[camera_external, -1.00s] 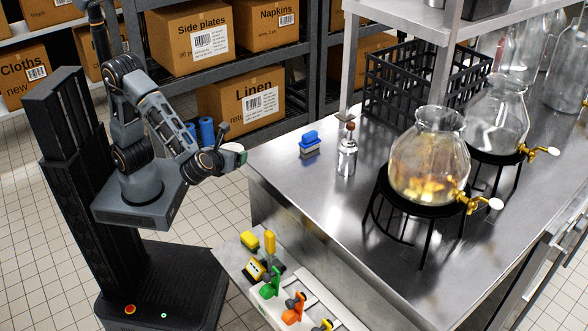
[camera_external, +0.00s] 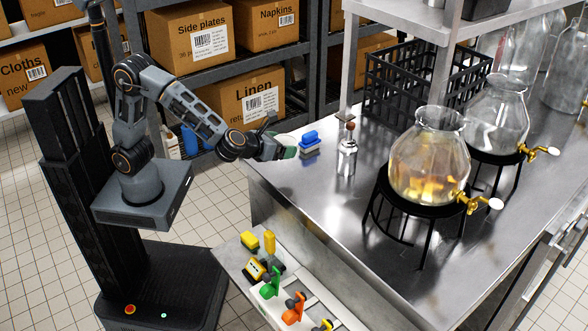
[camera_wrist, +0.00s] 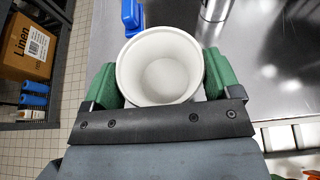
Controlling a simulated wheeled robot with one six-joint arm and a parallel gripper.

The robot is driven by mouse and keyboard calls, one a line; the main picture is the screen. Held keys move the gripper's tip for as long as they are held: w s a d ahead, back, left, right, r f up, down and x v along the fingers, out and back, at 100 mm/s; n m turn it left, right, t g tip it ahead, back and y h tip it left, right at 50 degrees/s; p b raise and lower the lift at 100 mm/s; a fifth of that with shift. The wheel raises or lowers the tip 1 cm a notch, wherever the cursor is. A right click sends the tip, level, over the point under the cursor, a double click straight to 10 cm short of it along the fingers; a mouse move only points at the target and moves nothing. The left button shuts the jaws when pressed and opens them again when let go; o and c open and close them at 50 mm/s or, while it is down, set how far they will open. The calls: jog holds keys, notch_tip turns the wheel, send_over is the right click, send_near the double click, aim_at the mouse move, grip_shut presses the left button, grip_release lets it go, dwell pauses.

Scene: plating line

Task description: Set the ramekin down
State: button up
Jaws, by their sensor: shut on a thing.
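The white ramekin (camera_wrist: 160,65) is upright and empty between the two green jaw pads in the wrist view. My gripper (camera_wrist: 162,85) is shut on it. In the external view the ramekin (camera_external: 286,141) shows as a small white patch at the end of my gripper (camera_external: 284,150), over the left edge of the steel counter (camera_external: 305,195). Whether its base touches the counter or is a little above it I cannot tell.
A blue-topped brush or block (camera_external: 309,141) is just right of the ramekin. A metal bottle (camera_external: 347,155) and glass dispensers on black stands (camera_external: 428,155) are further right. The counter's front left is clear. A lower ledge (camera_external: 238,265) holds several colored tools.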

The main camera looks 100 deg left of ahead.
send_over(293, 176)
notch_tip(293, 176, down, 5)
jog(key=shift+w+r, duration=0.1)
jog(key=shift+r, duration=0.05)
jog(key=shift+f+b, duration=0.3)
jog(key=shift+f, duration=1.1)
jog(key=shift+f, duration=0.15)
jog(key=o, duration=0.8)
